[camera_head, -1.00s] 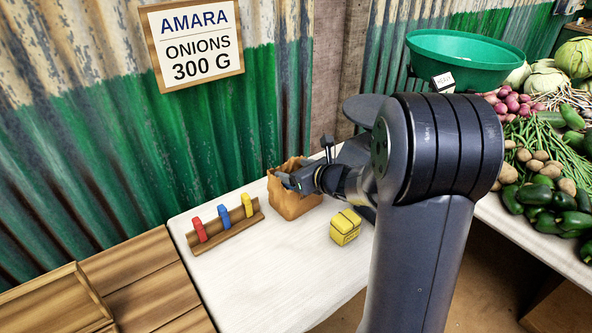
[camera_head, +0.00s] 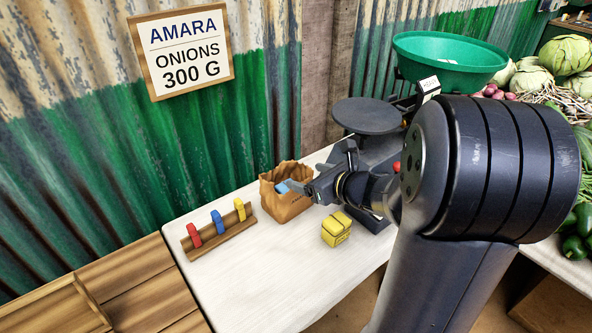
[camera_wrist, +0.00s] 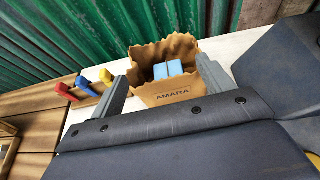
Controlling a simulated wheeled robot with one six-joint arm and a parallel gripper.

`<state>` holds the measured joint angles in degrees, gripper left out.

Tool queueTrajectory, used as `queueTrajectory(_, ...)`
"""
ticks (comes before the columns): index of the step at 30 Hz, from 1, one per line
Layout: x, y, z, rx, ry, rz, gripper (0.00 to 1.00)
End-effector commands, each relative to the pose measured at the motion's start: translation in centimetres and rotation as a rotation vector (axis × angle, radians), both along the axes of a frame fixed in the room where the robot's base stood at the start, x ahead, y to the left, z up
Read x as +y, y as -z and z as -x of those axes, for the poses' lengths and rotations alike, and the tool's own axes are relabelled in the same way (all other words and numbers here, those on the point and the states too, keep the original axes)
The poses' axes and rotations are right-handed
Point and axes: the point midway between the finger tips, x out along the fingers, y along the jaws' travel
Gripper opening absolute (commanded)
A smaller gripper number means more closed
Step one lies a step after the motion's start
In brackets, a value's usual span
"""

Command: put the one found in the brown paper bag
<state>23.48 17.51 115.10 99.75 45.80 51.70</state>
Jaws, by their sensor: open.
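The brown paper bag (camera_head: 287,208) stands open on the white table, and its AMARA label shows in the wrist view (camera_wrist: 172,95). A light blue block (camera_wrist: 168,70) sits inside the bag's mouth; its top also shows in the head view (camera_head: 282,187). My gripper (camera_head: 303,187) is at the bag's right rim in the head view. In the wrist view its two fingers are spread wide on either side of the bag, with nothing between them touching the block. The block's lower part is hidden by the bag.
A wooden rack (camera_head: 220,239) with red, blue and yellow pieces stands left of the bag. A yellow block (camera_head: 336,229) lies on the table to the right. A scale with a dark round pan (camera_head: 367,116) and a green bowl (camera_head: 450,61) stand behind my arm. The front table is clear.

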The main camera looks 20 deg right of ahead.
Motion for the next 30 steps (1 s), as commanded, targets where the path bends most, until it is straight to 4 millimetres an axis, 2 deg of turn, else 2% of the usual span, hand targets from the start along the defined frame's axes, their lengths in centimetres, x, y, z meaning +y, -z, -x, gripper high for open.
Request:
queueTrajectory(3, -0.8, -0.7, 1.3, -0.001, 0.003, 0.0, 0.76)
queueTrajectory(8, -1.1, -1.0, 2.1, 0.0, 0.001, 0.0, 0.76)
queueTrajectory(30, -1.1, -1.0, 2.1, 0.0, 0.0, 0.0, 0.76)
